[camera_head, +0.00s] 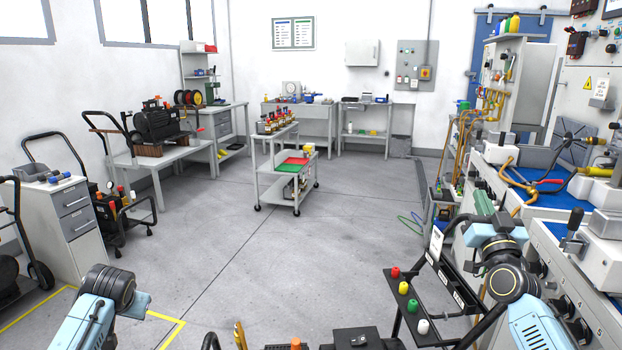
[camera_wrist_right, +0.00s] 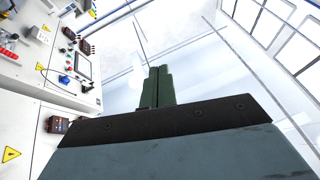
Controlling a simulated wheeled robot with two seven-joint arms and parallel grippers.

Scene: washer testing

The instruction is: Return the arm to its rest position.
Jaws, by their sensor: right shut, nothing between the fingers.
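My right arm is raised at the right of the head view, beside the test bench. Its gripper (camera_head: 482,202) points up and away from me, with narrow dark green fingers. In the right wrist view the two fingers (camera_wrist_right: 157,87) are side by side and closed together, with nothing between them. Behind them are white wall, windows and ceiling. Part of my left arm shows at the bottom left of the head view; its gripper is out of view.
A black rack (camera_head: 447,275) with red, yellow, green and white caps stands left of my right arm. The test bench with a blue top (camera_head: 547,182) is close on the right. A grey cart (camera_head: 271,187) stands mid-room; the floor (camera_head: 260,265) before it is clear.

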